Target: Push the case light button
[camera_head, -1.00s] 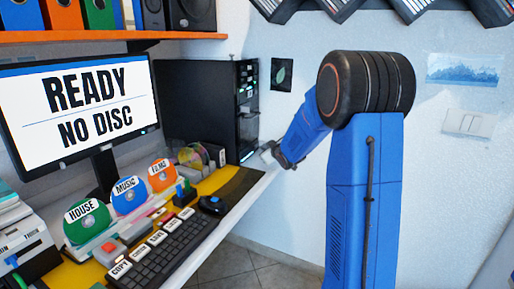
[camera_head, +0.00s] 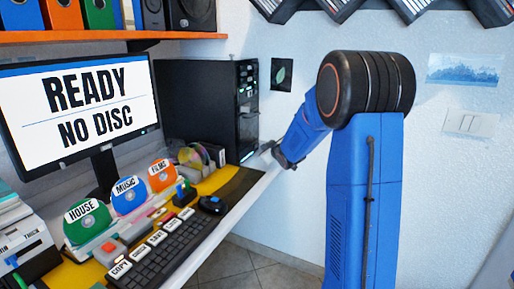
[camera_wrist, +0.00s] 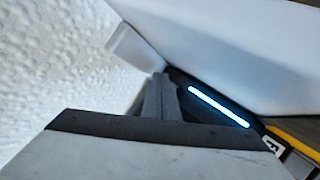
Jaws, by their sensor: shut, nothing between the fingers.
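The black computer case (camera_head: 195,108) stands on the desk, right of the monitor, its narrow front facing right with small lights near the top. My gripper (camera_head: 266,152) is shut and empty, low beside the lower front of the case. In the head view I cannot tell whether the tips touch it. In the wrist view my shut fingers (camera_wrist: 160,92) point towards a dark surface, and a glowing pale-blue strip (camera_wrist: 218,106) lies just right of them. The case light button cannot be made out clearly in either view.
The monitor (camera_head: 80,105) reads "READY NO DISC". The keyboard (camera_head: 165,245), mouse (camera_head: 212,204) and upright labelled discs (camera_head: 128,195) are on the desk, left of my gripper. The white wall (camera_head: 290,120) is close behind my arm. The floor in front of the desk is clear.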

